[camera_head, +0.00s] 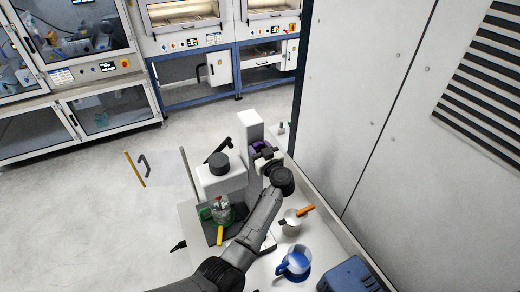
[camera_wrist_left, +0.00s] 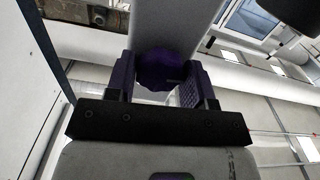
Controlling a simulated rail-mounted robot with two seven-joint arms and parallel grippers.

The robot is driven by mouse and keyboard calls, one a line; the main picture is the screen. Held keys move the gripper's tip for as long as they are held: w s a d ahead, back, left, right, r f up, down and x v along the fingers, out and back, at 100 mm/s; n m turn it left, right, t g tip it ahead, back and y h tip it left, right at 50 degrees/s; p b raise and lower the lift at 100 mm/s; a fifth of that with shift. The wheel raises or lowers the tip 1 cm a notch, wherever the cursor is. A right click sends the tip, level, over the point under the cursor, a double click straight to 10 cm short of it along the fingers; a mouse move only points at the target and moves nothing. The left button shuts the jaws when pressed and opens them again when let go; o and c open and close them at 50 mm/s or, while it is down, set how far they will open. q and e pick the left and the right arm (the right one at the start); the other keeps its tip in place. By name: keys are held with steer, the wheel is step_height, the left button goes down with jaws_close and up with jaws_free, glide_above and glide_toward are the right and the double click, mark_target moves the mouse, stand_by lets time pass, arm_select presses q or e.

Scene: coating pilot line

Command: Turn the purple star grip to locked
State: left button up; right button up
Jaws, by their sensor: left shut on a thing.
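The purple star grip (camera_wrist_left: 162,70) sits on a pale column in the left wrist view, between the two fingers of my left gripper (camera_wrist_left: 160,82). The fingers are shut on it, one on each side. In the head view the purple star grip (camera_head: 258,146) shows only as a small patch on the side of the white machine (camera_head: 250,125), with my left gripper (camera_head: 264,152) at it. The gripper hides most of the grip there, and I cannot read its locked or unlocked marking. My right gripper is not in view.
On the bench are a white bowl with an orange-handled tool (camera_head: 305,211), a blue-and-white jug (camera_head: 296,262) and a blue box (camera_head: 350,276). A green-based glass vessel (camera_head: 221,208) stands under the machine head. A tall grey cabinet (camera_head: 370,80) closes off the right side.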

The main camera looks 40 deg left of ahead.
mark_target(259, 149)
arm_select(q)
steer(key=m, duration=0.9)
steer(key=o, duration=1.1)
steer(key=v, duration=0.5)
steer(key=shift+s+d, duration=0.2)
steer(key=shift+d, duration=0.3)
